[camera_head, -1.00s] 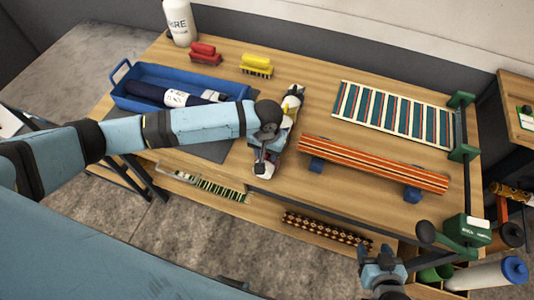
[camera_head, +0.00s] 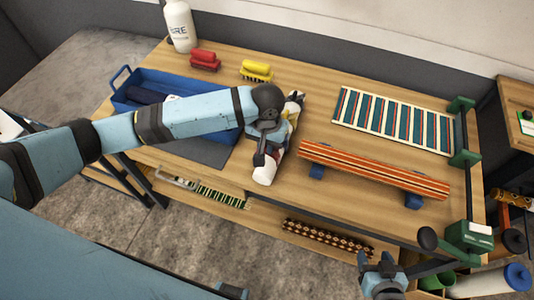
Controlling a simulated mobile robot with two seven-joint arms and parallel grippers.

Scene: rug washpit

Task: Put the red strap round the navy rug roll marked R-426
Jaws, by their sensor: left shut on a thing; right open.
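A navy rug roll (camera_head: 146,95) lies in the blue tray (camera_head: 160,75) at the left of the bench. My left forearm hides much of the roll, and its marking cannot be read. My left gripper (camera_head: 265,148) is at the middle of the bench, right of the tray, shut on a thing. A pale piece with some red (camera_head: 265,173) shows just below its jaws; I cannot tell what it is. I cannot make out the red strap for certain. My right gripper (camera_head: 381,274) is open and empty in front of the bench at the lower right.
An orange striped roll (camera_head: 375,170) rests on blue blocks right of my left gripper. A striped rug (camera_head: 395,118) lies behind it. Red (camera_head: 205,60) and yellow brushes (camera_head: 257,71) and a white bottle (camera_head: 180,25) stand at the back. A green crank stand (camera_head: 468,235) is at right.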

